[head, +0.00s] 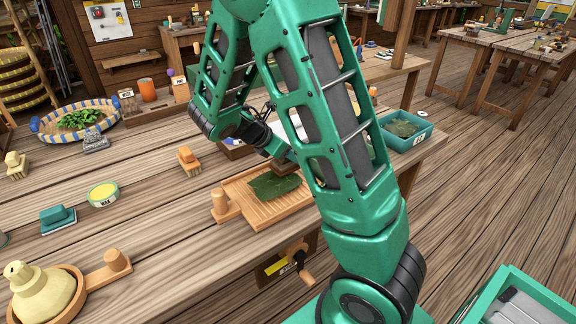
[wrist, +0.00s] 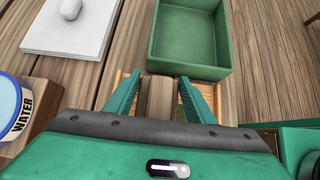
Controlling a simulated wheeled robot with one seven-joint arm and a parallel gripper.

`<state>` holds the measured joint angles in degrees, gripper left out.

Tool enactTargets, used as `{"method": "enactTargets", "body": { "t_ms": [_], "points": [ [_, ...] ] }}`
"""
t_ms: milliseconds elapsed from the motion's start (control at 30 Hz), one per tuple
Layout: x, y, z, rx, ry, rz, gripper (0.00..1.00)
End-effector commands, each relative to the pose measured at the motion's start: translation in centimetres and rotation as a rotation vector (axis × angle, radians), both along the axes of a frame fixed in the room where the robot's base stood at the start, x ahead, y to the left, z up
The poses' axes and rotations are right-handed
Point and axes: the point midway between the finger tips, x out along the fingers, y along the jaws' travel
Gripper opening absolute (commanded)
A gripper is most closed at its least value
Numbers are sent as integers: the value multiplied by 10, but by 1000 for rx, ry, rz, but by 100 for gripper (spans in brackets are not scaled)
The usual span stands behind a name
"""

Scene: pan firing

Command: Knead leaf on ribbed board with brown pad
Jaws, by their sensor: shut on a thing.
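The ribbed board (head: 237,192) is a light wooden board with raised ribs, lying near the table's front edge. A dark green leaf (head: 272,187) lies flat on it. The brown pad (head: 285,167) is at the board's far side, by the leaf's far edge; I cannot tell whether it touches the leaf. My gripper (wrist: 160,92) is shut on the brown pad, whose block shows between the teal fingers in the wrist view (wrist: 158,103).
A teal bin (head: 425,136) with dark leaves stands right of the board. A small wooden brush (head: 188,160), a yellow-topped tin (head: 103,193) and a teal block (head: 58,218) lie left. A striped basket (head: 52,133) holds green leaves. In the wrist view, an open green tray (wrist: 190,70) lies ahead.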

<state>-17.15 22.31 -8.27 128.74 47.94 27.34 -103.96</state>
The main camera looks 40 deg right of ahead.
Motion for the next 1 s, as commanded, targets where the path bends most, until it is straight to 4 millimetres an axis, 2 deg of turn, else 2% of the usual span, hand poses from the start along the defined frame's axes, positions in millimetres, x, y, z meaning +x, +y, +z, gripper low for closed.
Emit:
{"method": "enactTargets", "body": {
  "t_ms": [200,400,1000],
  "points": [
    [0,0,31,0,-2,-1,0],
    [0,-1,48,-1,0,-3,0],
    [-2,-6,49,-1,1,-10,0]
  ]
}}
